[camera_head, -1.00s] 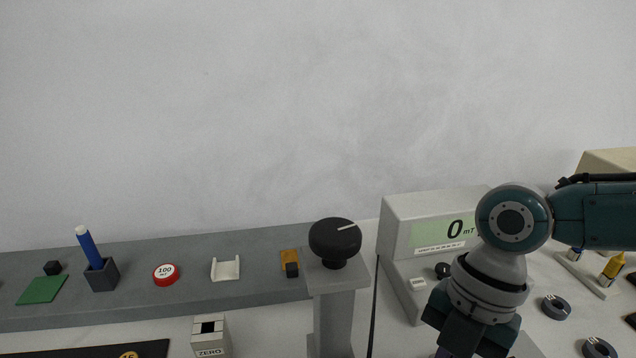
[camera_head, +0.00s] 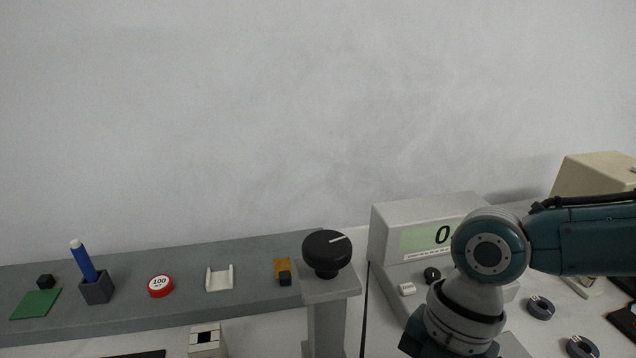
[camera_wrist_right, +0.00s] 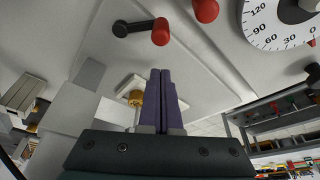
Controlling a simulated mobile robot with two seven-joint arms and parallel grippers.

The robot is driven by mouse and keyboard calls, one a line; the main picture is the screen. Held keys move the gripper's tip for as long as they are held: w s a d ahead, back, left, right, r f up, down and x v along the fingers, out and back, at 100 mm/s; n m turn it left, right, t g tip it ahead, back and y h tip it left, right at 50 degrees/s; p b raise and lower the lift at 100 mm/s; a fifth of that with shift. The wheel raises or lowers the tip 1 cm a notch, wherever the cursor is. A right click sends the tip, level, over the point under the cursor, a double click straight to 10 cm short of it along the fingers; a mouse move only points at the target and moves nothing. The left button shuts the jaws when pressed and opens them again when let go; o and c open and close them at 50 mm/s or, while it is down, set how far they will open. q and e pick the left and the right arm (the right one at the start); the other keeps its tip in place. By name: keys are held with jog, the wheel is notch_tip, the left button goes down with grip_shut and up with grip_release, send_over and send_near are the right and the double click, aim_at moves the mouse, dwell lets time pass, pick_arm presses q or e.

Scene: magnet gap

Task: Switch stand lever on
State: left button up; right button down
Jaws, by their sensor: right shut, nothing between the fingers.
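In the right wrist view a black lever with a red tip (camera_wrist_right: 140,28) sits on a pale grey surface, beyond my fingers. I cannot tell for sure that it is the stand lever, or how it is set. My right gripper (camera_wrist_right: 162,72) is shut and empty, its purple fingers together. The fingertips look apart from the lever in the picture. A brass-coloured knob (camera_wrist_right: 135,97) shows just left of the fingers, partly hidden. In the head view my right arm comes in from the right, and its gripper is below the frame. My left gripper is not in view.
In the wrist view a second red knob (camera_wrist_right: 206,10) and a round dial (camera_wrist_right: 280,24) lie near the lever. In the head view a grey post with a black knob (camera_head: 327,252) stands left of a meter (camera_head: 410,222). A grey shelf (camera_head: 190,262) holds small items.

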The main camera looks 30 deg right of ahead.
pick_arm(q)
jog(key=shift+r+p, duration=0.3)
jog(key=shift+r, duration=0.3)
pick_arm(e)
jog(key=v, duration=0.9)
jog(key=shift+r, duration=0.5)
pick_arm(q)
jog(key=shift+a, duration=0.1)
pick_arm(e)
jog(key=shift+a, duration=0.15)
